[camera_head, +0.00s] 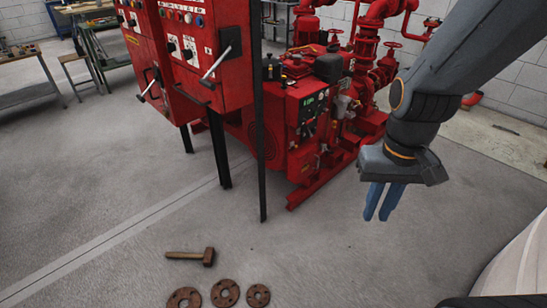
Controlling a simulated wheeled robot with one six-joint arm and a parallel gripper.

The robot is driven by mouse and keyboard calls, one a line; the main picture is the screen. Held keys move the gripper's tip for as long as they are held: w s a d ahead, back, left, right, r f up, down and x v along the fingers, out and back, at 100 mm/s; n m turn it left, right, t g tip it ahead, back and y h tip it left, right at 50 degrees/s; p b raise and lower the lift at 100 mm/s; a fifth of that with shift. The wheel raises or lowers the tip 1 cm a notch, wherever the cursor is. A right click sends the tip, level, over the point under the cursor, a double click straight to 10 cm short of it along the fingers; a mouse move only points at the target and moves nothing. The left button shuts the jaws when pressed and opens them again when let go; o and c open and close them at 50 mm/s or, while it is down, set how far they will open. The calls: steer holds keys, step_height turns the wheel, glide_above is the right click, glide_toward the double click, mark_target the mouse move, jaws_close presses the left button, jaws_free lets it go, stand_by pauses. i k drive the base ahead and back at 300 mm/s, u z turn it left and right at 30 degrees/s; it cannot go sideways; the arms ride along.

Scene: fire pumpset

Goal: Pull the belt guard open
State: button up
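My gripper (377,218) hangs from the grey arm at the right, with its two blue fingers pointing down over bare floor. A narrow gap shows between the fingers, and nothing is held. The red pumpset (315,120) stands left of and behind the gripper, with a dark control panel on its near end. I cannot clearly make out which part is the belt guard. The gripper is apart from the pumpset, and the red cabinets hide some of the pumpset's left side.
Red control cabinets (205,55) with levers stand on dark legs at the upper left. A hammer (192,256) and rusty flanges (225,293) lie on the floor in front. Workbenches (28,95) stand at the far left. The grey floor between the hammer and gripper is clear.

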mark_target(302, 160)
steer(key=u, duration=0.3)
steer(key=i, duration=1.8)
steer(key=z, duration=0.55)
